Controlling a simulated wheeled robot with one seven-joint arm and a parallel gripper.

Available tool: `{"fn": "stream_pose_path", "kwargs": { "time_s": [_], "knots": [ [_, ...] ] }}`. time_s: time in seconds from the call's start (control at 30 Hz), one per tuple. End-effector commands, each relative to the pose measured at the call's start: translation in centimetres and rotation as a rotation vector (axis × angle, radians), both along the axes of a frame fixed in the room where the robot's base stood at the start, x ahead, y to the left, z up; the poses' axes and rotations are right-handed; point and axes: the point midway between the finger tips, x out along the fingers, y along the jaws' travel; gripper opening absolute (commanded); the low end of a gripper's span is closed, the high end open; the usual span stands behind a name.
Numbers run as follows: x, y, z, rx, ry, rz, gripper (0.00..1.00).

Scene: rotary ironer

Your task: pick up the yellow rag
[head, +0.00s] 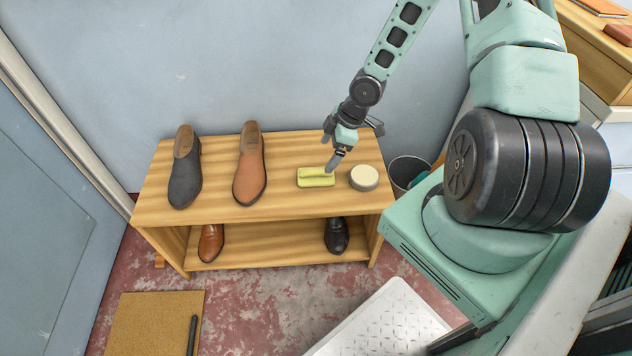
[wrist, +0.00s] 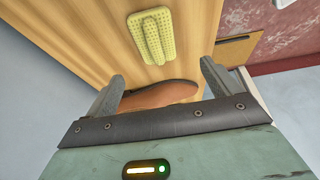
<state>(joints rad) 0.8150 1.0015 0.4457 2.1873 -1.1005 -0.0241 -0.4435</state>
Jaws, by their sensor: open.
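The yellow rag (head: 316,177) lies folded on the wooden bench top, between the brown shoe and a round tin. In the wrist view the rag (wrist: 152,36) shows a waffle texture and a raised fold, and lies beyond my fingertips. My gripper (head: 332,153) is above the bench by the rag. In the wrist view my gripper (wrist: 162,80) has its two fingers wide apart with nothing between them. In the head view one finger overlaps the edge of the rag; I cannot tell the exact height between them.
A brown shoe (head: 250,166) and a dark grey shoe (head: 185,170) stand left on the wooden bench (head: 290,205). The round tin (head: 364,178) sits close right of the rag. A bin (head: 405,172) stands right of the bench. The wall (head: 200,70) is behind.

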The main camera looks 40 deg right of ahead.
Motion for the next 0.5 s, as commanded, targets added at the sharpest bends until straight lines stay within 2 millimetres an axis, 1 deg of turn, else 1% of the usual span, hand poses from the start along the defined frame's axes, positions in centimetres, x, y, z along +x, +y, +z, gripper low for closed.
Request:
{"fn": "stream_pose_path", "kwargs": {
  "time_s": [0.03,0.1,0.2,0.43,0.5],
  "knots": [
    [0.2,0.5,-1.6,0.000,0.001,0.004,0.89],
    [0.5,0.8,-2.6,-0.001,0.001,0.001,0.89],
    [0.8,1.2,-3.7,0.000,0.001,0.000,0.89],
    [1.1,1.4,-4.6,0.000,0.000,-0.002,0.89],
    [1.3,1.5,-5.3,0.000,0.000,-0.001,0.89]
  ]
}}
